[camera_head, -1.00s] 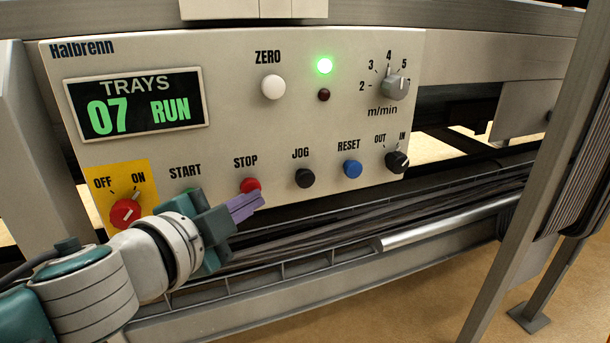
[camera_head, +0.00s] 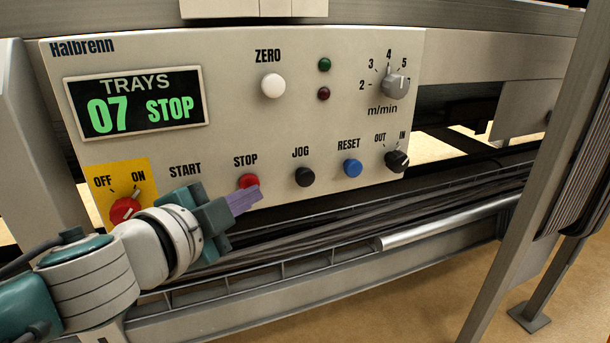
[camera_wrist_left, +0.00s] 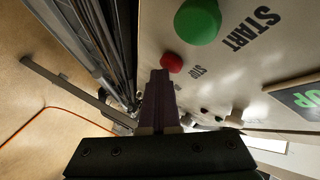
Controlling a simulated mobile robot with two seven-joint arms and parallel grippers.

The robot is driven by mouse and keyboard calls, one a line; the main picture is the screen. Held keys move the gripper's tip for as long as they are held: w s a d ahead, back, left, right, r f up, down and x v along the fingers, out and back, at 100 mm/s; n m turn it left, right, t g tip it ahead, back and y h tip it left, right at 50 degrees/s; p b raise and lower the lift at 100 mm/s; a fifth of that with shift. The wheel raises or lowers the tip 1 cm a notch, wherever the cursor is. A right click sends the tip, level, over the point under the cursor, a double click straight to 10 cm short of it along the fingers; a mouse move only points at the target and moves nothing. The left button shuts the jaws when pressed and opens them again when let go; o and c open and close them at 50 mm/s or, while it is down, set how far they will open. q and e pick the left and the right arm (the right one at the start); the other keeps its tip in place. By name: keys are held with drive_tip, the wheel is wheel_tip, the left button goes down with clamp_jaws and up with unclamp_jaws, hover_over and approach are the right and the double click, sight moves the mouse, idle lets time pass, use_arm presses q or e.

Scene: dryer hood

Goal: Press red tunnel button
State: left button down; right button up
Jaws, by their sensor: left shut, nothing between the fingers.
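The red STOP button (camera_head: 249,181) is on the lower middle of the beige control panel (camera_head: 225,70). It also shows in the left wrist view (camera_wrist_left: 172,62), just past my fingertips. My left gripper (camera_head: 258,195) is shut and empty, its purple fingers at the button's lower edge; whether they touch it I cannot tell. The display (camera_head: 138,101) reads TRAYS 07 STOP. The green START button (camera_wrist_left: 197,20) shows in the left wrist view; in the head view my gripper hides it. My right gripper is not in view.
A red OFF/ON switch (camera_head: 125,209) sits left on a yellow plate. Black JOG (camera_head: 304,177) and blue RESET (camera_head: 352,168) buttons are to the right. Dark cables (camera_head: 340,220) run in a tray below the panel. A metal post (camera_head: 530,170) stands at right.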

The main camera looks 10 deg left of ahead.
use_arm(q)
drive_tip(key=shift+s, duration=0.1)
drive_tip(key=shift+s+d, duration=0.6)
drive_tip(key=shift+s, duration=0.3)
drive_tip(key=shift+p, duration=0.3)
drive_tip(key=s+d, duration=0.1)
drive_tip(key=s, duration=0.1)
drive_tip(key=s+d, duration=0.1)
drive_tip(key=s, duration=0.1)
drive_tip(key=shift+d, duration=0.4)
